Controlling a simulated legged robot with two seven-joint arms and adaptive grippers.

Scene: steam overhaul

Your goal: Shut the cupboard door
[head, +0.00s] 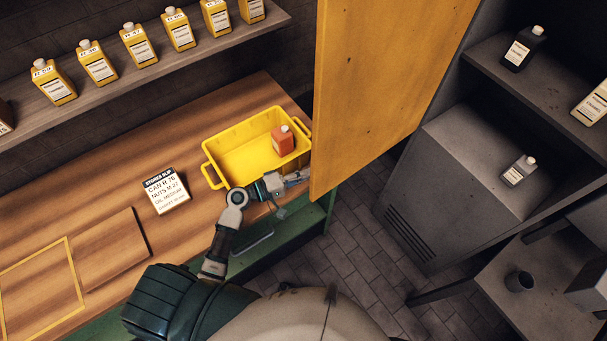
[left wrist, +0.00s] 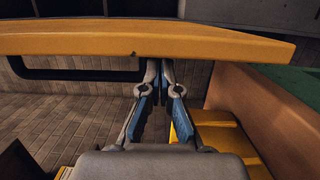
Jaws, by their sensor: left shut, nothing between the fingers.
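The cupboard door (head: 375,85) is a large yellow panel standing open, swung out from the dark grey cupboard (head: 468,60) on the right. In the left wrist view the door (left wrist: 80,40) spans the upper part as a yellow band. My left gripper (head: 303,175) is shut and empty beside the door's near lower left corner. In the left wrist view its fingertips (left wrist: 160,64) reach the door's edge, where their ends are hidden; I cannot tell whether they touch. My right gripper is out of view.
A yellow crate (head: 213,150) holding an orange bottle (head: 283,140) sits on the wooden bench beside the door. A white label card (head: 166,190) lies left of it. Yellow bottles line a wall shelf (head: 110,92). Dark and grey bottles (head: 519,170) stand at the cupboard. Tiled floor (head: 350,245) is clear.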

